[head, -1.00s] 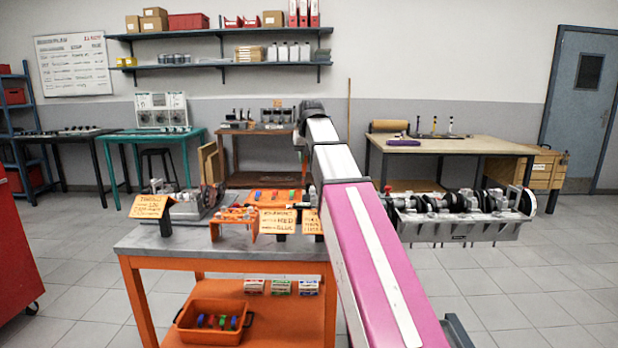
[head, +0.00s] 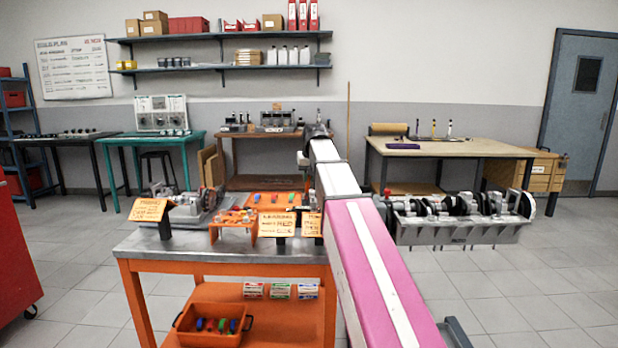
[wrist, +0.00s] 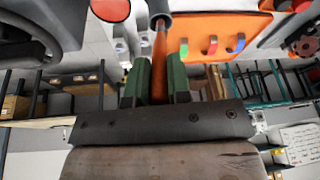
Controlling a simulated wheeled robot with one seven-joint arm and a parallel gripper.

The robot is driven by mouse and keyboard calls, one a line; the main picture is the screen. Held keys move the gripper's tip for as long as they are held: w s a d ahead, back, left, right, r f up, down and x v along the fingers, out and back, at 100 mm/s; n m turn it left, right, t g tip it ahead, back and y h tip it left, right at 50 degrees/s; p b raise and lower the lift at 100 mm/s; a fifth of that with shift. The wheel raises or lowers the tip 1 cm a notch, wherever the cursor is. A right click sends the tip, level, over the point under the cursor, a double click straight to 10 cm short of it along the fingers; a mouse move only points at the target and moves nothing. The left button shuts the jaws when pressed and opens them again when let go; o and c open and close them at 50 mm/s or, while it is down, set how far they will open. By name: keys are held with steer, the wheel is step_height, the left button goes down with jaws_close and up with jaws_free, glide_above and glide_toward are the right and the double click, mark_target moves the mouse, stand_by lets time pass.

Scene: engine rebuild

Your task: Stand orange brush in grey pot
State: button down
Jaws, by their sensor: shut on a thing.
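In the wrist view, which is upside down, my gripper (wrist: 158,80) has its green fingers shut on the orange brush (wrist: 159,62). The brush runs away from the fingers towards the bench, in line with them. Its far end meets a small grey round rim (wrist: 160,18), which looks like the grey pot. I cannot tell how far inside the rim the brush end is. In the head view my arm covers the gripper, and I cannot make out the brush or pot there.
An orange tray (wrist: 225,28) with coloured pieces lies beside the brush. In the head view, sign cards (head: 277,225) stand at the front of the grey-topped bench (head: 190,246). An engine block with a crankshaft (head: 455,228) is right of my arm.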

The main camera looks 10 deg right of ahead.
steer(key=shift+f, duration=0.6)
steer(key=c, duration=1.1)
jaws_free()
steer(key=shift+o, duration=0.2)
steer(key=shift+r, duration=0.35)
steer(key=v, duration=1.2)
steer(key=shift+r, duration=0.3)
